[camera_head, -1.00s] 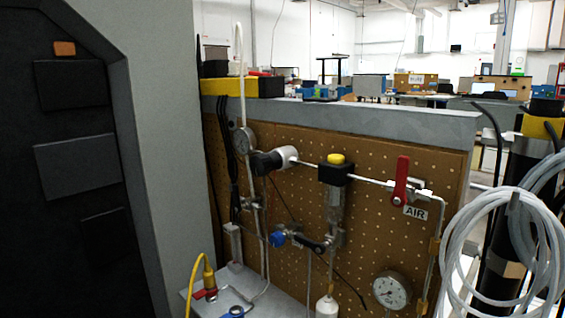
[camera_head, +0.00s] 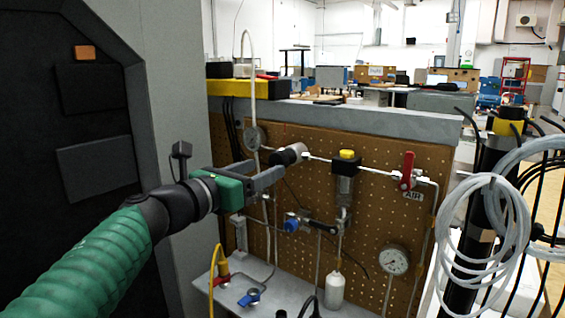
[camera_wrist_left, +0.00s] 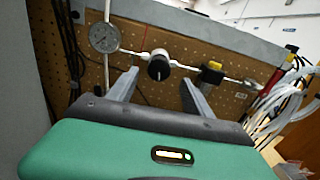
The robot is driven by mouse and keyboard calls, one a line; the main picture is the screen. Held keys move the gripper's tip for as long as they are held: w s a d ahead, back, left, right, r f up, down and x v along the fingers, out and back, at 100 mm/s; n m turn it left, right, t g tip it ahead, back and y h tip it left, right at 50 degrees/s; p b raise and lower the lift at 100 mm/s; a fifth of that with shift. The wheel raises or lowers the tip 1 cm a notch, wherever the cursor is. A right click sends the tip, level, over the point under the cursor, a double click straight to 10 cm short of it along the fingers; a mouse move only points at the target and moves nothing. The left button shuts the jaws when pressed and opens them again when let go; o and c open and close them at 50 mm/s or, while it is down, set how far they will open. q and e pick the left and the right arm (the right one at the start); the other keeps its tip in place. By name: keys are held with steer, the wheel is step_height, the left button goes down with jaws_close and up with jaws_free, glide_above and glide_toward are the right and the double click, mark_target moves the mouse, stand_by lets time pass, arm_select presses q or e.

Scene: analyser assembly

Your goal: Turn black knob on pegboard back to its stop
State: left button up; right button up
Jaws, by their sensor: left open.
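The black knob (camera_head: 284,157) sits on a silver valve on the upper part of the brown pegboard (camera_head: 375,170). The wrist view shows the knob (camera_wrist_left: 158,69) nearly face-on, with a pale mark on its face. My left gripper (camera_head: 264,174) is open and points at the knob from the left. In the wrist view the tips of the left gripper (camera_wrist_left: 160,78) appear on either side of the knob, with nothing held. I cannot tell how far the tips are from the knob. My right gripper is not in view.
A gauge (camera_head: 254,138) is left of the knob. A yellow-topped regulator (camera_head: 346,165) and a red-handled valve (camera_head: 407,172) are to its right. A blue-handled valve (camera_head: 291,225) sits below. Coiled white tubing (camera_head: 478,240) hangs at the right.

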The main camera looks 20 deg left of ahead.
mark_target(275, 162)
arm_select(q)
steer(key=x, duration=0.6)
steer(key=shift+w+a+f, duration=0.1)
steer(key=shift+w, duration=0.4)
steer(key=shift+w+d, duration=0.15)
steer(key=shift+d, duration=0.35)
steer(key=shift+a, duration=0.45)
steer(key=c, duration=0.5)
steer(key=shift+d, duration=0.15)
jaws_close()
steer(key=shift+p, duration=0.3)
